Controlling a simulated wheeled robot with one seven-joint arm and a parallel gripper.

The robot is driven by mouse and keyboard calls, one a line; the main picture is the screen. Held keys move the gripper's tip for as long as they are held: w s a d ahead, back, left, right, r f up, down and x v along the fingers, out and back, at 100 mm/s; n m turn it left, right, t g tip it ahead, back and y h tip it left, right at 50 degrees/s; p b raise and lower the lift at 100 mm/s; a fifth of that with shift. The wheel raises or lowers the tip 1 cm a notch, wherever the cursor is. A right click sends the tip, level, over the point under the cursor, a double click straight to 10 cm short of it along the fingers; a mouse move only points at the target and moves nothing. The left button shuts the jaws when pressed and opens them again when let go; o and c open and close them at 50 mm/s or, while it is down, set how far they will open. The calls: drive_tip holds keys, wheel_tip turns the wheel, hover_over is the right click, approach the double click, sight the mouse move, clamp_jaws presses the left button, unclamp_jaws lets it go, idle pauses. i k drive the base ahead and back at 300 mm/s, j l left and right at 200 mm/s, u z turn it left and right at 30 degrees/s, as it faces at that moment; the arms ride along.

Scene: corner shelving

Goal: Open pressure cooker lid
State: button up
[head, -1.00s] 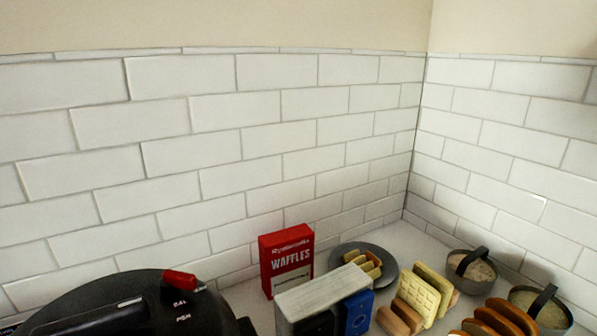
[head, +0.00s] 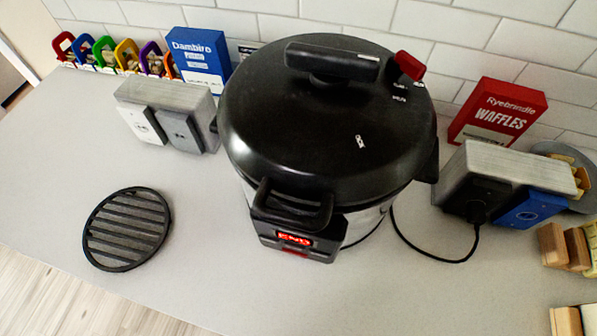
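The pressure cooker (head: 365,228) stands upright on the counter in the middle of the head view. Its black domed lid (head: 290,130) sits on top, covering the pot. A black bar handle (head: 332,62) crosses the lid near its far side. A red valve knob (head: 410,66) is beside the handle, at the lid's right rear. A black loop side handle (head: 292,207) is at the front, above a panel with a lit red display reading "END" (head: 295,238). My gripper is not in view.
A round black grate (head: 127,229) lies on the counter at left. A grey switch box (head: 165,112) and blue Dambiro box (head: 200,58) stand behind it. The red waffles box (head: 498,112) and another switch box (head: 505,185) stand at right; a black cord (head: 432,257) runs to it. The front counter is clear.

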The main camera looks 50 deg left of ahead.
sight(300, 142)
drive_tip(key=k+j+u, duration=0.45)
drive_tip(key=k+j, duration=0.3)
drive_tip(key=j, duration=0.15)
